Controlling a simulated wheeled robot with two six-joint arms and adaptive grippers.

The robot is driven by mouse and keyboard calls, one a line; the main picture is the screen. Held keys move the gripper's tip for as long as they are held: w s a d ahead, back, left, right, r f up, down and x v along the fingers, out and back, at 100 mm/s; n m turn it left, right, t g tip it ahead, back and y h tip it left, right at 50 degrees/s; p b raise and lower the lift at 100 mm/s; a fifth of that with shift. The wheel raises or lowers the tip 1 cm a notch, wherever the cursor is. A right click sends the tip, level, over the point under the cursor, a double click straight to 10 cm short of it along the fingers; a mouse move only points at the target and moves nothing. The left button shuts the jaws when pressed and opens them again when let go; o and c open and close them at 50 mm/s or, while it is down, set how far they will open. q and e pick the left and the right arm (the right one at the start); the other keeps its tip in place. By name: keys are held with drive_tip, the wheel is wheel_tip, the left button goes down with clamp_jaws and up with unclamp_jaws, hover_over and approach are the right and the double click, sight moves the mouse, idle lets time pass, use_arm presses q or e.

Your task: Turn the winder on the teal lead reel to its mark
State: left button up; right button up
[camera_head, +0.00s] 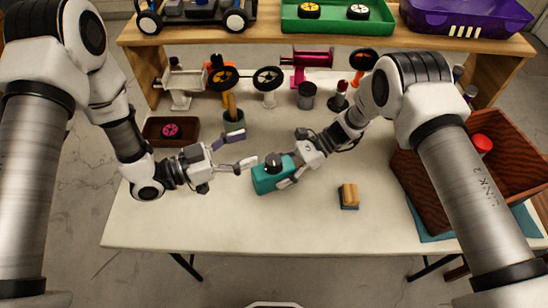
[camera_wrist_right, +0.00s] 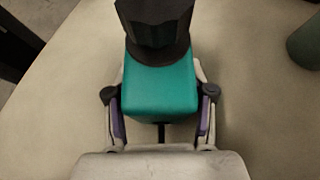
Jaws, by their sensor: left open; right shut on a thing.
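The teal lead reel (camera_head: 268,179) sits near the middle of the table, and its black winder knob (camera_head: 272,162) stands on top. In the right wrist view the teal body (camera_wrist_right: 158,92) lies between the fingers, with the black winder (camera_wrist_right: 153,30) beyond it. My right gripper (camera_head: 290,173) is shut on the teal body from its right side. My left gripper (camera_head: 244,151) is open and empty, just left of the reel, its fingers pointing toward the winder and apart from it. I cannot make out the mark.
A wooden block with a blue base (camera_head: 348,196) lies to the right. A dark green cup (camera_head: 234,122) stands behind my left gripper, beside a brown tray (camera_head: 170,131). A large brown crate (camera_head: 428,193) stands at the right. The front table is clear.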

use_arm(q)
approach(266, 162)
drive_tip(key=x, duration=1.2)
drive_tip(key=shift+d, duration=0.15)
drive_tip(key=c, duration=1.2)
